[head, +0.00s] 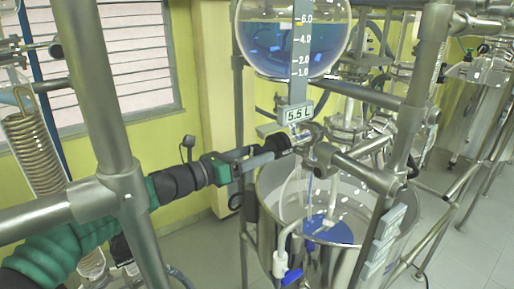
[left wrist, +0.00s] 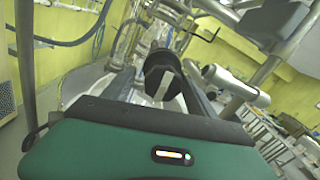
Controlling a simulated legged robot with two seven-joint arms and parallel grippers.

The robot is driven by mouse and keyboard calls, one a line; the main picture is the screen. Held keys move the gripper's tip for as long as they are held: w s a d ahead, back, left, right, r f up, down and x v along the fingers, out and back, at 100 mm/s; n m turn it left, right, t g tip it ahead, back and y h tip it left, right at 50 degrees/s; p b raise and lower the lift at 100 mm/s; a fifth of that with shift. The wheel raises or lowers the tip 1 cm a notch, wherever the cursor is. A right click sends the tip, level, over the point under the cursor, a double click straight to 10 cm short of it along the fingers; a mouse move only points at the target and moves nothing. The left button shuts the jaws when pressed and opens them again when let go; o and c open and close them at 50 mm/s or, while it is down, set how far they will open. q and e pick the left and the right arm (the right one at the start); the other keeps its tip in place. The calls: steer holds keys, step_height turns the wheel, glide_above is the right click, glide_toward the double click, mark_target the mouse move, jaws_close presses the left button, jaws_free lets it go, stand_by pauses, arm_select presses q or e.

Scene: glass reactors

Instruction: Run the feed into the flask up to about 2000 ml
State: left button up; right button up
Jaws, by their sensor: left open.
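The round glass feed vessel (head: 290,50) hangs at the top of the head view, partly filled with blue liquid. Its scale strip shows marks from 1.0 to 6.0, and a display (head: 299,113) below reads 5.5 L. Blue liquid (head: 332,229) shows low inside the wide steel pot (head: 268,178) below; the flask's outline there is hard to make out. My left gripper (head: 283,145) is open, its fingertips close to the valve fitting (head: 305,134) under the feed vessel. I cannot tell whether they touch. Its dark fingers (left wrist: 168,78) also show in the left wrist view. My right gripper is out of view.
Steel frame posts (head: 425,75) and crossbars surround the vessel and the pot. A thick post (head: 92,85) stands in front of my left arm. A blue-handled drain tap (head: 291,275) hangs at the pot's front. A metal coil (head: 35,150) is at left, with more glassware behind at right.

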arm_select(q)
steer(key=shift+w+d, duration=0.25)
steer(key=shift+d, duration=0.45)
steer(key=shift+a, duration=0.3)
steer(key=c, duration=0.6)
steer(key=shift+d, duration=0.1)
steer(key=c, duration=0.8)
